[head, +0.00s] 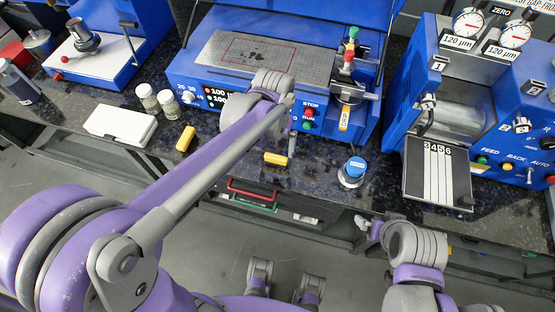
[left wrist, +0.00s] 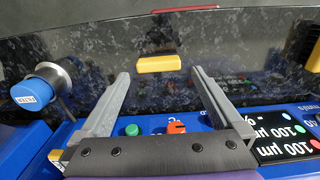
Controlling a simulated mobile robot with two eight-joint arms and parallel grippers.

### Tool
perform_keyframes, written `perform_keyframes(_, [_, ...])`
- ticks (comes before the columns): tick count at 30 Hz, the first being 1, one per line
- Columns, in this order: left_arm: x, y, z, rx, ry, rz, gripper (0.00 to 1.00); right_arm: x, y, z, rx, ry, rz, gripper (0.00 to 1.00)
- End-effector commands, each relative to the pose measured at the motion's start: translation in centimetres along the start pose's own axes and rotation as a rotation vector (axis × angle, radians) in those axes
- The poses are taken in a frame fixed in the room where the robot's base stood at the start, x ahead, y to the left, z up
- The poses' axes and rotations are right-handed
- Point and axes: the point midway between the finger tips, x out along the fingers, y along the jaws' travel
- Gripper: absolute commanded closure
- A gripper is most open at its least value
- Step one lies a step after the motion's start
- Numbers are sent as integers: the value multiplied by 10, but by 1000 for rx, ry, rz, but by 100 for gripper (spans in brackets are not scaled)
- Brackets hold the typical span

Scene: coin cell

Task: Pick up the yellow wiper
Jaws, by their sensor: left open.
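A small yellow block, which looks like the wiper (head: 276,159), lies on the dark speckled counter near its front edge. It also shows in the left wrist view (left wrist: 158,63), ahead of and between the fingertips. My left gripper (head: 291,143) is over the counter beside this block, partly hidden by its own arm. In the left wrist view the gripper (left wrist: 161,76) is open with nothing between its fingers. A second yellow block (head: 186,138) lies farther left on the counter. My right arm is at the lower right; its fingers are not clear.
The blue coating machine (head: 205,98) with buttons is just behind. A white box (head: 120,125) and two small vials (head: 148,98) stand at left. A blue roller machine (head: 462,130) stands at right.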

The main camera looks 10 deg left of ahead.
Motion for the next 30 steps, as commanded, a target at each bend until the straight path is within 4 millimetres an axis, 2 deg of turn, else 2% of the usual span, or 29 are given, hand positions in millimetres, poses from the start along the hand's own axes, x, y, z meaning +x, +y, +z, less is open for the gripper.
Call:
perform_keyframes(1, [7,0,0,0,0,0,0,1,0,1,0,-1,0,0])
perform_keyframes(8, [25,0,-2,0,0,0,0,2,0,2,0,-1,0,0])
perform_keyframes(15, [60,2,-4,0,1,0,0,4,0,3,0,-2,0,0])
perform_keyframes(18, [66,2,-4,0,1,0,0,5,0,3,0,-2,0,0])
perform_keyframes(25, [67,2,-4,0,1,0,0,4,0,3,0,-2,0,0])
perform_keyframes(30, [66,2,-4,0,1,0,31,4,0,3,0,-2,0,0])
